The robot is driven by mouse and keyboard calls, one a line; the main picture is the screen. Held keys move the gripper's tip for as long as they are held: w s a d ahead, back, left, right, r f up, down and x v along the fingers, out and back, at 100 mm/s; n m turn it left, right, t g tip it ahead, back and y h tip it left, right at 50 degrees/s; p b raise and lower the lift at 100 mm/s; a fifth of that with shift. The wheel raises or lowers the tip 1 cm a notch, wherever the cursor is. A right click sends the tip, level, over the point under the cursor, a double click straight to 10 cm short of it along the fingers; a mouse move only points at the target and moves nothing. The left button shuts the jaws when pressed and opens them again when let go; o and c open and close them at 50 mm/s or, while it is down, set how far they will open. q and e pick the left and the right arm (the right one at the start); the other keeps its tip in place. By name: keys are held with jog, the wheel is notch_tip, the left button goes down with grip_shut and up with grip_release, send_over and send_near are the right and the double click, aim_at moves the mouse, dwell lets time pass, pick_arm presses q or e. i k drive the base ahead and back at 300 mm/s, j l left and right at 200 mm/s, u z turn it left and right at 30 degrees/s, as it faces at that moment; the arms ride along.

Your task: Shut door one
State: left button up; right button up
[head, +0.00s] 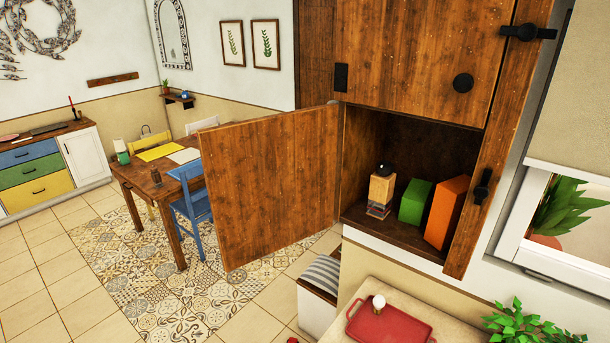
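A wooden cabinet door (268,185) stands wide open in the head view. It is hinged at the left side of the lower cabinet opening and swings out to the left. Through the opening I see the cabinet floor (405,236) with a few items on it. I cannot tell from any label which door is number one; the lower one is the open one. Neither of my grippers shows in this view.
Below are a red tray (388,326) and a green plant (520,325). A dining table (128,176) with chairs stands behind the open door.

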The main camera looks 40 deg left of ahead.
aim_at(269, 180)
jog(key=j+z, duration=0.15)
jog(key=j, duration=0.35)
jog(key=j+z, duration=0.15)
jog(key=j, duration=0.3)
jog(key=j+z, duration=0.15)
jog(key=j, duration=0.35)
jog(key=k+j+z, duration=0.15)
jog(key=j, duration=0.3)
jog(key=k+j+z, duration=0.15)
jog(key=j, duration=0.3)
jog(key=j+z, duration=0.15)
jog(key=j, duration=0.3)
jog(key=k+j+z, duration=0.15)
jog(key=j, duration=0.3)
